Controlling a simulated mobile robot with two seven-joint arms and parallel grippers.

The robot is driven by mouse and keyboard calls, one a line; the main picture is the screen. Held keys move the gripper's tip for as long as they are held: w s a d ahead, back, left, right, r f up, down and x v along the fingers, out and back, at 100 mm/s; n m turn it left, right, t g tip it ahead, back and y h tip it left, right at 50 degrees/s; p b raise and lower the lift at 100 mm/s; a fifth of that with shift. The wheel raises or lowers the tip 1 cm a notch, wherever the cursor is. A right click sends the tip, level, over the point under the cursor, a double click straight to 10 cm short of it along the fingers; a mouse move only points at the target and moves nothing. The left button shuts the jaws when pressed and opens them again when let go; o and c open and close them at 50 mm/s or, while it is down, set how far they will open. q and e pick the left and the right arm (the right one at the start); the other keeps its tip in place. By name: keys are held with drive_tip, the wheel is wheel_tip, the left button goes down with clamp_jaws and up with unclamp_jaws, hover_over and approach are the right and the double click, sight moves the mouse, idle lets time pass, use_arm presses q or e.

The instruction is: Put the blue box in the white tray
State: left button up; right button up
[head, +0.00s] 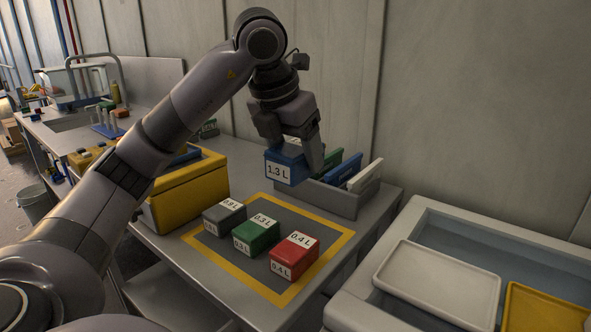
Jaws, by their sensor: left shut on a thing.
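The blue box (285,169), with a white 1.3 L label, is held in the air by my left gripper (295,150). The gripper is shut on it, pointing down, above the back part of the table, in front of a grey rack. The white tray (437,283) lies at the lower right inside a large pale container, and its visible surface is empty. The box is up and to the left of the tray, well apart from it. My right gripper is not in view.
A grey box (224,217), a green box (256,237) and a red box (294,257) stand on a yellow-bordered mat (208,247). A grey rack (335,199) holds upright coloured panels. A yellow bin (188,193) stands left. A yellow tray (545,308) lies beside the white tray.

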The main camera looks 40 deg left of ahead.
sight(296, 146)
use_arm(q)
drive_tip(key=shift+r+p, duration=0.95)
drive_tip(key=shift+r, duration=1.6)
drive_tip(key=shift+f, duration=0.1)
